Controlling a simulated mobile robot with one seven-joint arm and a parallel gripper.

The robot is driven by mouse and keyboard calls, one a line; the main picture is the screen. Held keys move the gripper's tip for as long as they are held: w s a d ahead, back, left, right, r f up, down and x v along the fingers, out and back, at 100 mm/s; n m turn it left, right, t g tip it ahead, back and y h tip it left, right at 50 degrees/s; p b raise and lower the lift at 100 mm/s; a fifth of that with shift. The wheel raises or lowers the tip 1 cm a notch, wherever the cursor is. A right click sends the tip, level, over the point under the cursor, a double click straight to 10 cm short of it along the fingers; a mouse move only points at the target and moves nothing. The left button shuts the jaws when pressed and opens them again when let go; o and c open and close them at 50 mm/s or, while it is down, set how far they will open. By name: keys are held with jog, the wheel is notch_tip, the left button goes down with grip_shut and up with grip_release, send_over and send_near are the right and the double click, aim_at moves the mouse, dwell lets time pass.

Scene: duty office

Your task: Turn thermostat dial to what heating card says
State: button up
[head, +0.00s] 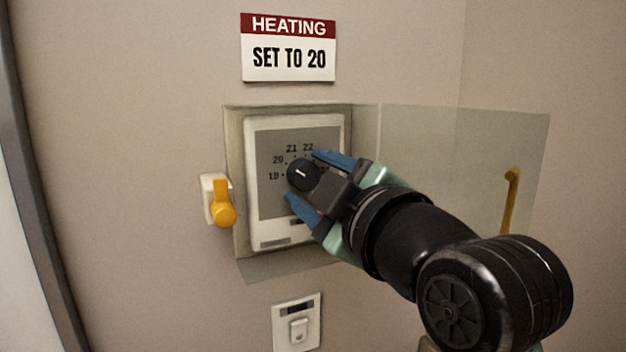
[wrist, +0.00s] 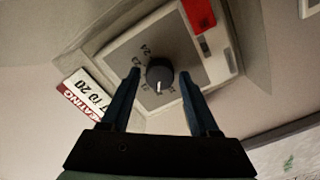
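The heating card (head: 289,57) reads "HEATING SET TO 20" on the wall above the thermostat (head: 252,190); it shows tilted in the wrist view (wrist: 83,95). The thermostat's round black dial (head: 305,176) has a white mark, and numbers from 19 to 22 show around its left and top. The mark points left, towards the 19–20 side; its exact reading is unclear. My gripper (head: 302,175) is open, with one blue finger on each side of the dial. In the wrist view the dial (wrist: 160,75) sits between the fingers with gaps visible on both sides.
A clear cover (head: 440,150) with a yellow handle (head: 511,198) stands open to the right, behind my arm. A yellow latch (head: 222,204) is on the left. A wall switch (head: 297,328) is below. A red patch (wrist: 198,14) shows on the thermostat.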

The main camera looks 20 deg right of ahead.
jog(key=shift+o, duration=0.6)
jog(key=s+b, duration=0.2)
jog(key=s, duration=1.1)
jog(key=shift+d, duration=0.25)
jog(key=w+a+r+m+t+p, duration=0.3)
jog(key=w+a+r+m+t, duration=0.15)
jog(key=a+r, duration=0.35)
jog(key=s+a+r+m+t+p, duration=0.2)
jog(key=s+a+r+m+t, duration=0.2)
jog(key=a, duration=0.5)
notch_tip(320, 180, up, 4)
jog(key=m+t, duration=0.1)
jog(key=m, duration=0.1)
jog(key=shift+f+m+h, duration=0.25)
jog(key=shift+m+h, duration=0.05)
jog(key=shift+m, duration=0.05)
